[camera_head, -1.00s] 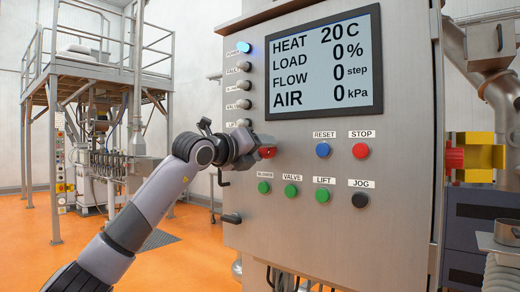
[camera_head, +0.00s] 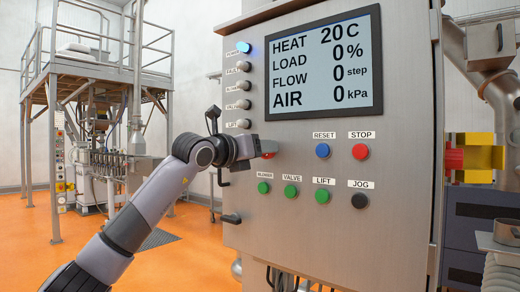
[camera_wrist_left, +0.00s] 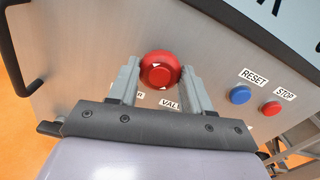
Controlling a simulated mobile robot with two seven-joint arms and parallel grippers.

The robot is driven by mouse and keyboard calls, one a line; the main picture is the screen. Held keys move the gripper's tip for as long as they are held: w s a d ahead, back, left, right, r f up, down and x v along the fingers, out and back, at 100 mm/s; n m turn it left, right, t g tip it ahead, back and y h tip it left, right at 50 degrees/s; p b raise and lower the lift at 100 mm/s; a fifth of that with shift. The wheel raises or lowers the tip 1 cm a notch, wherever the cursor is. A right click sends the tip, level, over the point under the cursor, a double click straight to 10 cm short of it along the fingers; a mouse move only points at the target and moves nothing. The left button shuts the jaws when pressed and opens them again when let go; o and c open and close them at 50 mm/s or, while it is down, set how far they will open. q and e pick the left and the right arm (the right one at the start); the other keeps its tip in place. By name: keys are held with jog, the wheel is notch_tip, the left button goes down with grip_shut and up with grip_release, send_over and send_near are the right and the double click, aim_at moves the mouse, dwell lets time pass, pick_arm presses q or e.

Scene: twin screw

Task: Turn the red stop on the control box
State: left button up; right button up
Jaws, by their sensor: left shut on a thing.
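The red stop (camera_head: 269,155) is a round mushroom knob on the front of the steel control box (camera_head: 300,215), below the screen's left corner. In the left wrist view the red stop (camera_wrist_left: 160,70) shows white arrow marks on its face and sits between the two grey fingers. My left gripper (camera_head: 258,150) reaches it from the left and is shut on it, one finger on each side. In the head view the gripper hides part of the knob. My right gripper is in neither view.
A blue RESET button (camera_head: 322,150) and a red STOP button (camera_head: 360,151) lie to the right. Green buttons (camera_head: 291,190) and a black JOG button (camera_head: 360,200) sit below. A red-and-yellow switch (camera_head: 455,159) stands at the right.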

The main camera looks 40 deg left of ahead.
pick_arm(q)
jog(key=shift+r+m, duration=0.1)
jog(key=shift+m, duration=1.2)
jog(key=o, duration=1)
jog(key=shift+o, duration=0.2)
jog(key=shift+s, duration=0.1)
jog(key=s+b, duration=0.2)
jog(key=s, duration=0.5)
jog(key=shift+a, duration=0.3)
